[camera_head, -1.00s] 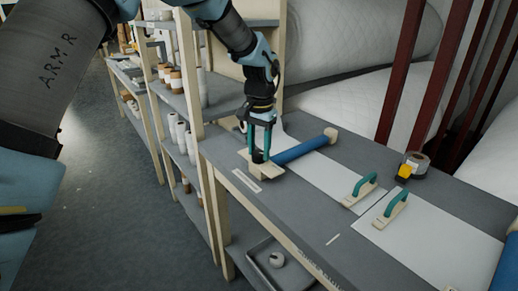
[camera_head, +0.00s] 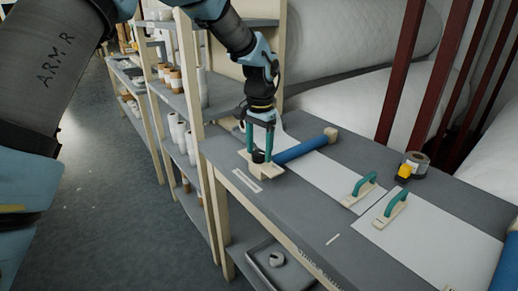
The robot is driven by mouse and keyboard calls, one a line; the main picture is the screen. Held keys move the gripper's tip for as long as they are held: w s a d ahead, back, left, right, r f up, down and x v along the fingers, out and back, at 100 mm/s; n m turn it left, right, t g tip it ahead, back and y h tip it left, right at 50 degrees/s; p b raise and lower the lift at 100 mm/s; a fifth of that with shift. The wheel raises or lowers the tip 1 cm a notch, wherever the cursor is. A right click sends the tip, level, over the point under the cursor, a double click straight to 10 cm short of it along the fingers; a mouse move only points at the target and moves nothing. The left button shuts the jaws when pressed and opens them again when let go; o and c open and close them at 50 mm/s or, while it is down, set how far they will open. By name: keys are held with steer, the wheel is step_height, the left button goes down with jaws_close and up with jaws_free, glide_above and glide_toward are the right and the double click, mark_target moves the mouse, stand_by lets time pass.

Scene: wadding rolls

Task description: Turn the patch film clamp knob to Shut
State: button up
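The patch film clamp is a pale block (camera_head: 268,171) at the left end of a blue film roll (camera_head: 300,150), on the grey bench. A small dark round knob (camera_head: 258,156) stands on the block. My gripper (camera_head: 260,152) points down over the clamp. Its two teal fingers stand apart on either side of the knob, with a gap between them and the knob. The knob's pointer and any Open or Shut marking are too small to read.
Two pale blocks with teal handles (camera_head: 362,186) (camera_head: 391,209) rest on white sheets to the right. A tape roll (camera_head: 415,163) and yellow item (camera_head: 404,173) lie behind. A pale label (camera_head: 247,180) lies before the clamp. Shelves stand left; a tray (camera_head: 262,262) sits below.

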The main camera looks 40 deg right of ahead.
mark_target(259, 153)
steer(key=shift+o, duration=0.5)
steer(key=shift+r, duration=0.1)
steer(key=shift+r, duration=0.3)
step_height(259, 153, up, 10)
steer(key=b, duration=0.2)
steer(key=shift+b, duration=0.3)
